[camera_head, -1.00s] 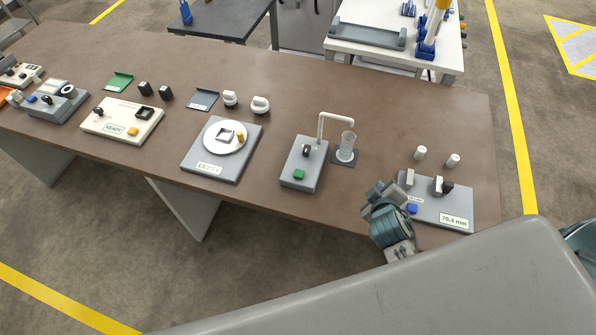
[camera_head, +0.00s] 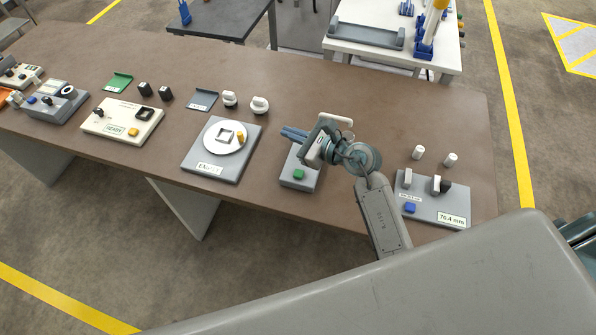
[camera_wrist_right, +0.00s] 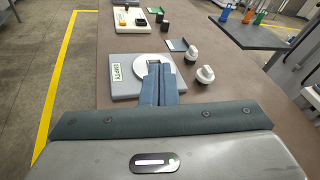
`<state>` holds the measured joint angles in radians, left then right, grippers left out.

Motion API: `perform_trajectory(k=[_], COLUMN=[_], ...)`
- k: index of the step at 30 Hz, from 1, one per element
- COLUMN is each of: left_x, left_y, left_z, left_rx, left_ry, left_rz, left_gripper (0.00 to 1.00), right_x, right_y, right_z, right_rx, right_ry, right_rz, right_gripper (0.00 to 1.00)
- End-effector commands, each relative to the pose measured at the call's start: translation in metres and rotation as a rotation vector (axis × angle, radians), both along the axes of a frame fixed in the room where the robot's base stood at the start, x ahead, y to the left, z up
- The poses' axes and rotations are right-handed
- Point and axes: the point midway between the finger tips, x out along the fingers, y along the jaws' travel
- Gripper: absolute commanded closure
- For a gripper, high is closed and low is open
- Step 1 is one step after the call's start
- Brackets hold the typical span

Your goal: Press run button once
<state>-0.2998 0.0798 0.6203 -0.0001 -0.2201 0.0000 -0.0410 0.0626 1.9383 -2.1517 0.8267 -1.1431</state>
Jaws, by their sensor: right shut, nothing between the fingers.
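No button carries a readable run label, so I cannot tell which is the run button. A green button (camera_head: 299,174) sits on the front of a grey dispenser box (camera_head: 287,184). The gripper hides the dispenser's knob and spout. In the wrist view, the shut fingers (camera_wrist_right: 160,83) overlap the round plate. My left gripper is not in view.
A cream READY box (camera_head: 120,118) stands at left. White knobs (camera_head: 260,105) stand behind the EMPTY device. The brown table's back right is clear.

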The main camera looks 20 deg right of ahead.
Motion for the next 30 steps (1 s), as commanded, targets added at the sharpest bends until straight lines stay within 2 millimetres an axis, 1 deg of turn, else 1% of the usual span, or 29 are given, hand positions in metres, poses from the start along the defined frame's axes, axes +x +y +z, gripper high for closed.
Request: perform_trajectory(k=[1,3,6,9,11,16,26,30], left_x=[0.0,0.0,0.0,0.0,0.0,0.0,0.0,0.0], left_y=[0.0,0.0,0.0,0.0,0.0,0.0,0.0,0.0], left_z=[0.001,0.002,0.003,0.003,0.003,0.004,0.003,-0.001], left_rx=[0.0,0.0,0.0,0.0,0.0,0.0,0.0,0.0], left_ry=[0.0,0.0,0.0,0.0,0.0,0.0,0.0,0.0], left_rz=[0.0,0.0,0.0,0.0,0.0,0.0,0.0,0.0], left_gripper=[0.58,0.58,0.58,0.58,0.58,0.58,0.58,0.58], right_x=[0.002,0.003,0.002,0.001,0.0,-0.002,-0.002,-0.002], right_y=[0.001,-0.002,-0.01,-0.019,-0.023,-0.029,-0.029,-0.029], right_z=[-0.008,-0.024,-0.042,-0.054,-0.059,-0.065,-0.066,-0.071], right_rx=[-0.116,-0.276,-0.463,-0.594,-0.648,-0.711,-0.711,-0.711], right_ry=[0.008,0.031,0.069,0.107,0.123,0.147,0.149,0.149], right_rz=[0.038,0.091,0.155,0.198,0.216,0.24,0.239,0.239], right_gripper=[1.0,1.0,1.0,1.0,1.0,1.0,1.0,1.0])
